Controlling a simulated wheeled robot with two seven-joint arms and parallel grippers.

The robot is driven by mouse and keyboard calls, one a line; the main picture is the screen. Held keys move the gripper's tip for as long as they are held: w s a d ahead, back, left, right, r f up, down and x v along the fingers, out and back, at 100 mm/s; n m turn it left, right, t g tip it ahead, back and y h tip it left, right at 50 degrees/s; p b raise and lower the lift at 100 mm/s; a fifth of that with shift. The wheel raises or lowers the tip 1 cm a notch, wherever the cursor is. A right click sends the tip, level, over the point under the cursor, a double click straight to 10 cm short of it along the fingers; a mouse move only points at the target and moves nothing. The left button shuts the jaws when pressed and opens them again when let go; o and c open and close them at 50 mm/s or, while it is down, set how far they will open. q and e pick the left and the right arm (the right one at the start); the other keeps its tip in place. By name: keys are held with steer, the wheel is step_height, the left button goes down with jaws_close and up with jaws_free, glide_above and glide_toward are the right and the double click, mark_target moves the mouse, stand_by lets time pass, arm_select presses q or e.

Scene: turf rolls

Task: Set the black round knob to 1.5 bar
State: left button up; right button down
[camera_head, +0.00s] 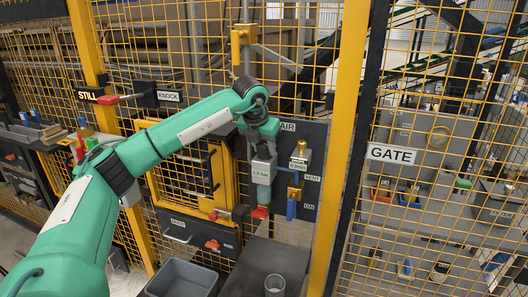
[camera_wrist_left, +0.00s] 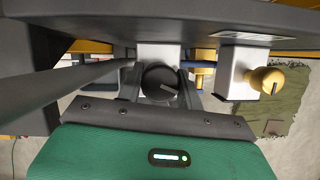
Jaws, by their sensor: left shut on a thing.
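The black round knob (camera_wrist_left: 160,82) sits on a white block in the left wrist view. A pale pointer line on it slants toward the lower right. My left gripper (camera_head: 262,148) comes down from above at the AIR panel (camera_head: 318,140). Its fingers stand on either side of the knob and are shut on it. In the head view the gripper hides the knob. Just below is a grey regulator body (camera_head: 263,173) with a small display in bar, whose digits I cannot read surely. My right gripper is not in view.
A brass knob (camera_wrist_left: 267,80) on its own white block is close to the right; it also shows in the head view (camera_head: 300,157).

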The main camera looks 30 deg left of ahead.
arm_select(q)
steer(key=shift+m, duration=0.4)
steer(key=shift+r, duration=0.1)
steer(key=o, duration=1)
steer(key=shift+s+r, duration=0.2)
steer(key=shift+r, duration=0.2)
steer(key=b+v, duration=0.3)
steer(key=v, duration=0.8)
steer(key=shift+a, duration=0.1)
